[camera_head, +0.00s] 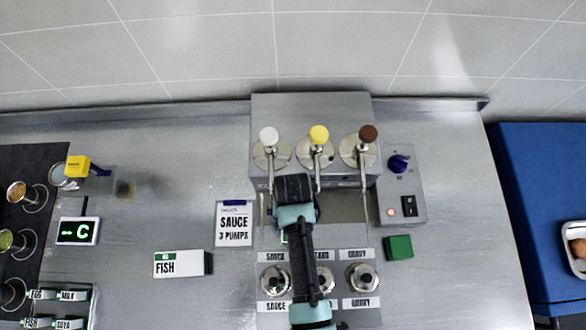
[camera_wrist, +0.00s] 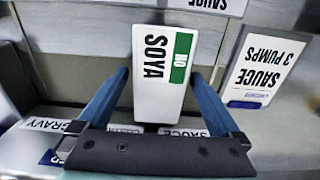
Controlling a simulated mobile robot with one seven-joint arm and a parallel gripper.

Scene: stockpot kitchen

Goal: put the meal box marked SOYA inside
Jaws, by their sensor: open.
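The white meal box marked SOYA (camera_wrist: 158,98), with a green patch on its label, stands out in the wrist view. My gripper (camera_wrist: 160,72) is open, with one blue finger on each side of the box. I see gaps between the fingers and the box, and cannot tell whether they touch. In the head view my arm covers the spot, and the box cannot be made out. A slot label reading SOYA (camera_head: 69,324) shows at the lower left, among labels for EGG, MILK and FISH.
A white FISH box (camera_head: 178,264) lies left of my arm. A SAUCE 3 PUMPS card (camera_head: 234,224) is above it. The dispenser (camera_head: 310,115) with three levers stands behind. A green block (camera_head: 398,247) and switch box (camera_head: 402,185) are at right. Bare steel counter (camera_head: 455,240) lies beyond.

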